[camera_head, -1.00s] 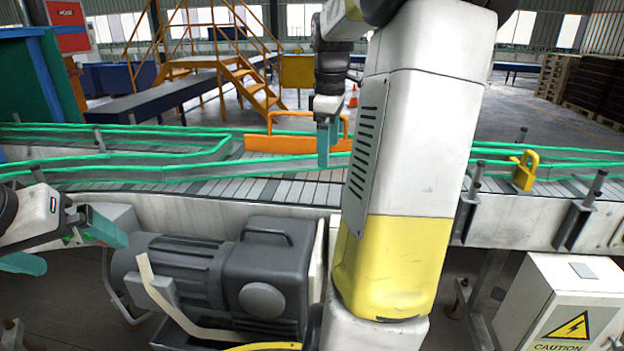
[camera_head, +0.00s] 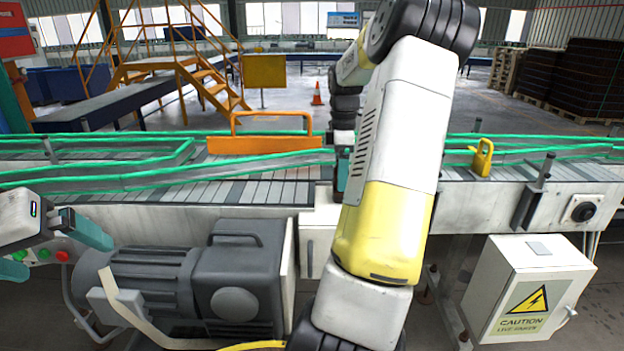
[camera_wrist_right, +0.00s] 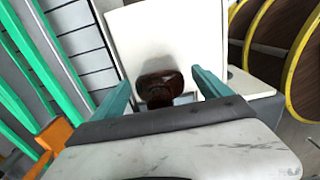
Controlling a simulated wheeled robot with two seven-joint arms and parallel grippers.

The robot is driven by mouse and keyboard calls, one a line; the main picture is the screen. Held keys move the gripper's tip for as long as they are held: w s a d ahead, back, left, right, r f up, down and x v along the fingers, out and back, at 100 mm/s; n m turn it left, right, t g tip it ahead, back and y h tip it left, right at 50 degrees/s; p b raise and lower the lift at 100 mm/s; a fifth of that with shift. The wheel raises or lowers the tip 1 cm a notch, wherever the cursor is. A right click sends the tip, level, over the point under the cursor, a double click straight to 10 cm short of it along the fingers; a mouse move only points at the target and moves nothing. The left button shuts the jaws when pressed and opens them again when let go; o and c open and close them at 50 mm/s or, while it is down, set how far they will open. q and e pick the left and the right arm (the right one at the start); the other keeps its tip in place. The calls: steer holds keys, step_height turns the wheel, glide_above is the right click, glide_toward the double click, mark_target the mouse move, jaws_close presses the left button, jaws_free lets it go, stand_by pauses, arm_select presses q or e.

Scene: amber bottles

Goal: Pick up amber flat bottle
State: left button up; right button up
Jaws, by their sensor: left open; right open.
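The amber bottle (camera_wrist_right: 160,88) shows dark brown in the right wrist view, in front of a pale cream surface. It lies between the two teal fingers of my right gripper (camera_wrist_right: 163,92), with visible gaps at both sides. That gripper is open. In the head view my right gripper (camera_head: 342,172) is mostly hidden behind my right arm, and I cannot see the bottle there. My left gripper (camera_head: 54,251) is open and empty at the left edge, in front of the conveyor.
The conveyor (camera_head: 250,192) with green rails crosses the head view. An orange open-handled carrier (camera_head: 262,145) and a yellow padlock (camera_head: 482,158) are at its rails. A grey motor (camera_head: 245,275) and a white caution box (camera_head: 525,290) stand below.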

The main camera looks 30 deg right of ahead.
steer(key=c, duration=1.7)
